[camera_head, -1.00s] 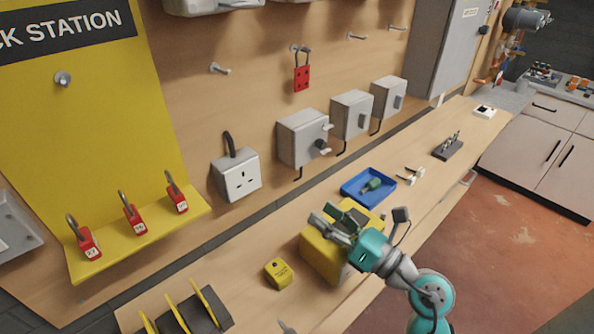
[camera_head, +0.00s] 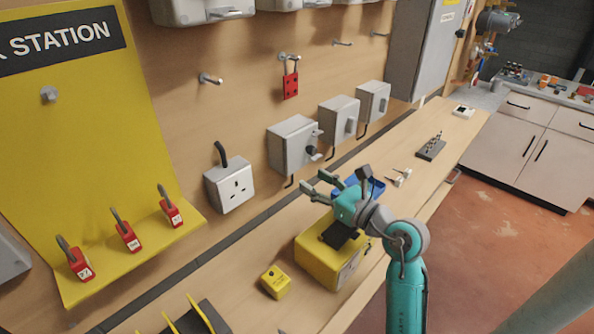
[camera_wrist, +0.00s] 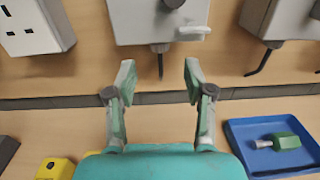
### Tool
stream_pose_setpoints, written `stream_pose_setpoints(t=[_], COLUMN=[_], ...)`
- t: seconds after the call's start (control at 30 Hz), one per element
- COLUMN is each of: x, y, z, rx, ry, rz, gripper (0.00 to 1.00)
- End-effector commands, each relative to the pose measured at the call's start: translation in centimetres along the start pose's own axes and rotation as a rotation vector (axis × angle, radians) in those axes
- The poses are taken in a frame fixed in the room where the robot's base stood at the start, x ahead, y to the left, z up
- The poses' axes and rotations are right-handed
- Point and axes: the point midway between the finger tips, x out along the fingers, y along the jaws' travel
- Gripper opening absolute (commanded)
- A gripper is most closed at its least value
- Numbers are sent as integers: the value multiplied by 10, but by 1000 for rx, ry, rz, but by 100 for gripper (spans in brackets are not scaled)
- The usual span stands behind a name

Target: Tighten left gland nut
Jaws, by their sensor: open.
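Three grey boxes hang on the wooden wall, with black cables below them. The left box (camera_head: 291,141) has a knob and a side handle, and in the wrist view its dark gland nut (camera_wrist: 160,47) sits under its bottom face with a short cable hanging down. My gripper (camera_head: 314,183) is open and empty, in front of and below this box. In the wrist view, my gripper's two fingers (camera_wrist: 159,78) stand apart, with the cable end between them in the picture and the nut just beyond the tips. I see no contact. In the head view the nut is too small to make out.
A blue tray (camera_wrist: 236,136) with a green-handled tool (camera_wrist: 280,142) lies on the bench to the right. A yellow box (camera_head: 322,274) and a small yellow block (camera_head: 275,281) stand on the bench. A grey socket (camera_head: 230,184) is left of the box.

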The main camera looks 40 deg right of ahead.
Motion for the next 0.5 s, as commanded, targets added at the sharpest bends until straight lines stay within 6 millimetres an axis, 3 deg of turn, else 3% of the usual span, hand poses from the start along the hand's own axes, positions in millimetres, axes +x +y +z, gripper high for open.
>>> stream_pose_setpoints(t=[0.2, 0.5], x=[38, 62], y=[1, 1], z=[1, 0], rx=[-1, 0], ry=[-2, -1], rz=[3, 1], gripper=[52, 52])
